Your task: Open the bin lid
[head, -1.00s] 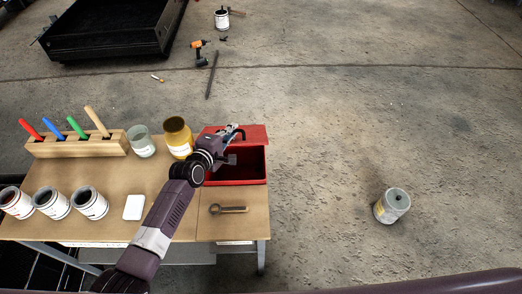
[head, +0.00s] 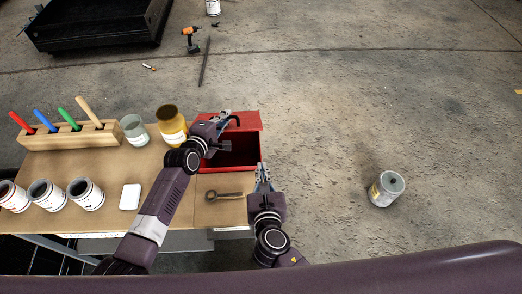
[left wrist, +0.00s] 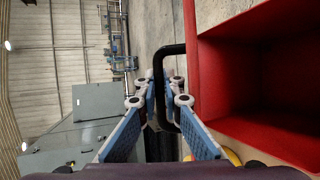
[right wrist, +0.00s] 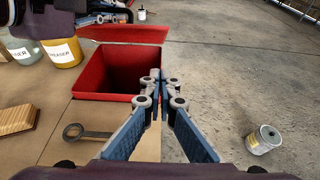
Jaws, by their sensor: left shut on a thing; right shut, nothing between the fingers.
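The red bin (head: 232,168) stands at the right end of the table, and its dark inside shows. Its red lid (head: 250,122) stands raised at the back edge; it also shows in the right wrist view (right wrist: 125,34). My left gripper (head: 225,118) is shut on the lid's black handle (left wrist: 172,49), which passes between its fingers in the left wrist view. My right gripper (head: 263,167) is shut and empty at the bin's front right corner; in the right wrist view its fingertips (right wrist: 160,85) overlap the bin's right edge. I cannot tell whether they touch it.
A wrench (head: 224,196) lies in front of the bin. A yellow jar (head: 171,128) and a grey-green jar (head: 134,131) stand left of it. A tool block (head: 70,136), open cans (head: 85,194) and a white box (head: 130,197) fill the left side. A can (head: 386,188) stands on the floor.

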